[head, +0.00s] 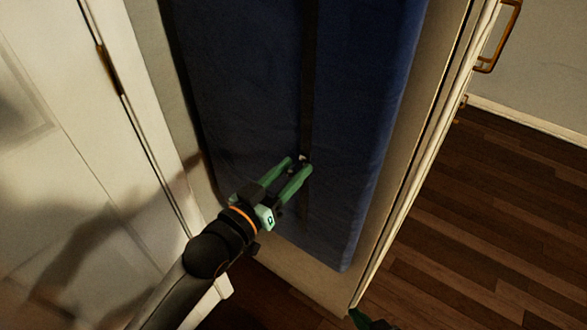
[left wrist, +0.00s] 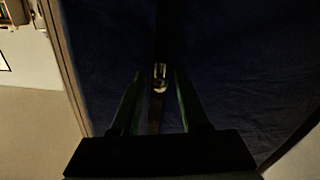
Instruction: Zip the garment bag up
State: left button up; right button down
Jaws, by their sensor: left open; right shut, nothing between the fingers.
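The dark blue garment bag (head: 355,130) hangs in a narrow open closet, with a dark zipper strip (head: 309,70) running down its front. A small metallic zipper pull (head: 303,157) is low on the strip; it also shows in the left wrist view (left wrist: 160,82). My left gripper (head: 299,165) is open, its green fingers pointing at the pull. In the left wrist view the pull appears between the fingertips (left wrist: 160,92), with no clear grip on it. My right gripper (head: 368,320) shows only as a green part at the bottom edge, shut and away from the bag.
A white panelled door (head: 50,150) stands at the left. At the right is another door edge (head: 425,165) with a brass handle (head: 497,40). Dark wooden floor (head: 480,220) lies open at the lower right. The closet frame borders both sides of the bag.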

pick_arm(q)
jog(key=shift+w+d, duration=0.25)
jog(key=shift+w, duration=0.1)
jog(key=shift+c, duration=0.2)
grip_shut()
dwell(1.0)
